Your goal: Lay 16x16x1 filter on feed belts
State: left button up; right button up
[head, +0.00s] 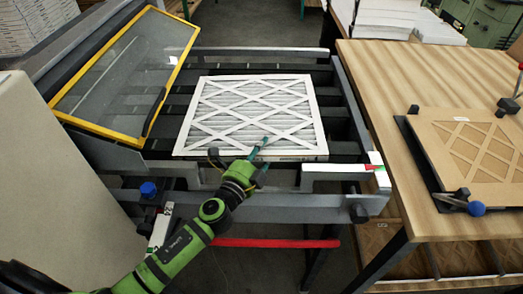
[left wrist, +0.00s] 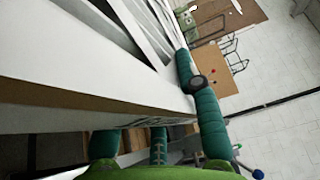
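The square white filter (head: 250,112) with a crossed lattice face lies flat over the dark feed belts (head: 338,110), its front edge near the front frame bar. I cannot tell whether its whole underside touches the belts. My left gripper (head: 260,147) is at the middle of the filter's front edge. One teal finger lies over the top face. In the left wrist view the filter (left wrist: 70,95) fills the upper left, with one finger along its lattice side and two partly hidden behind its edge, so the gripper (left wrist: 175,120) appears closed around the edge. My right gripper is not in view.
A yellow-framed clear guard (head: 128,75) stands open at the left of the belts. Grey rails frame the belts. A wooden table (head: 385,85) on the right carries a brown lattice-front carton (head: 470,150) in a fixture with clamps. White stacks stand behind.

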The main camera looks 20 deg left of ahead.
pick_arm(q)
jog(key=shift+s+f, duration=0.15)
jog(key=shift+f, duration=0.45)
jog(key=shift+r, duration=0.2)
jog(key=shift+r+p, duration=0.4)
jog(key=shift+p, duration=0.25)
jog(key=s, duration=0.3)
jog(key=s+a+b, duration=0.1)
jog(key=s, duration=0.3)
jog(key=s+a+b, duration=0.1)
jog(key=s, duration=0.2)
jog(key=shift+s, duration=0.15)
jog(key=shift+s+a+r, duration=0.1)
jog(key=shift+s+r, duration=0.1)
jog(key=shift+s, duration=0.45)
